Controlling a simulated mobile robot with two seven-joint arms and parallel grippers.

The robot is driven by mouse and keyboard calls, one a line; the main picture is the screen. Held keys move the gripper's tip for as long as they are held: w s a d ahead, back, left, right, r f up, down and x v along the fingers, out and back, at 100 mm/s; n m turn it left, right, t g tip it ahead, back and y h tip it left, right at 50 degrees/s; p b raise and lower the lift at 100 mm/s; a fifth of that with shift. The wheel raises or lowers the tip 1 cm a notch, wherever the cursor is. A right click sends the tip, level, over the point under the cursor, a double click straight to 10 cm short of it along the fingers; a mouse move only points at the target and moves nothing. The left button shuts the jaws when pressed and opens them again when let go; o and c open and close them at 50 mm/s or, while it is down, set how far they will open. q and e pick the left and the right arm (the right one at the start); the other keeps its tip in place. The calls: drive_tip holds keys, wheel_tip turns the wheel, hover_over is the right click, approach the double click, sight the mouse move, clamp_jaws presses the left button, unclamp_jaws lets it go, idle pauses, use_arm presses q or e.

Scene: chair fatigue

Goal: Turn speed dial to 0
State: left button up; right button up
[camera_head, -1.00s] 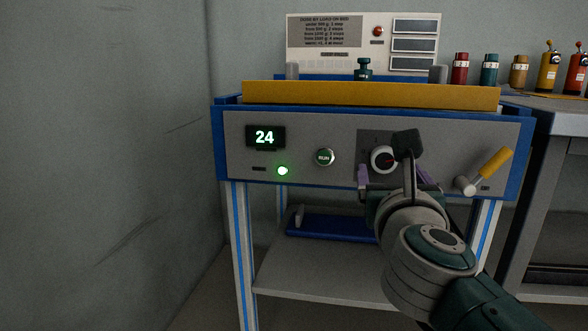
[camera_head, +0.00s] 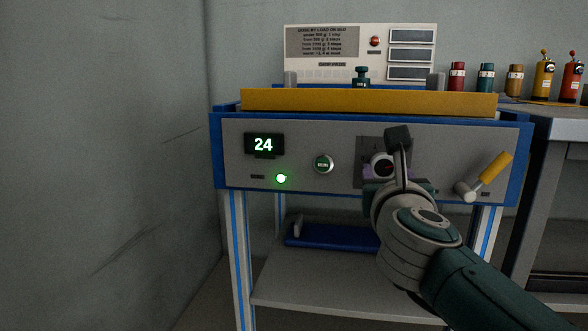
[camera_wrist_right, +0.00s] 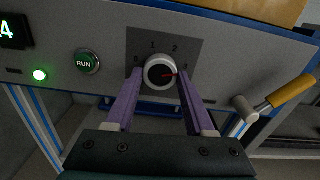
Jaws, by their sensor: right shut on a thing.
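The speed dial (camera_wrist_right: 153,75) is a round knob with a white rim, dark face and red pointer, on a dark plate of the machine's front panel. It also shows in the head view (camera_head: 378,160), partly hidden by my right arm. Its red pointer points right, near the edge of the plate. The marks 1 and 2 show above the dial; the marks at its sides are partly hidden. My right gripper (camera_wrist_right: 160,76) has purple fingers, one on each side of the dial, shut on it. My left gripper is in neither view.
A green RUN button (camera_head: 323,164) and a display reading 24 (camera_head: 264,145) are left of the dial, with a lit green lamp (camera_head: 281,178). A yellow-handled lever (camera_head: 491,170) is to the right. A yellow bar (camera_head: 350,102) runs above the panel.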

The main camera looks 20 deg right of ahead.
clamp_jaws()
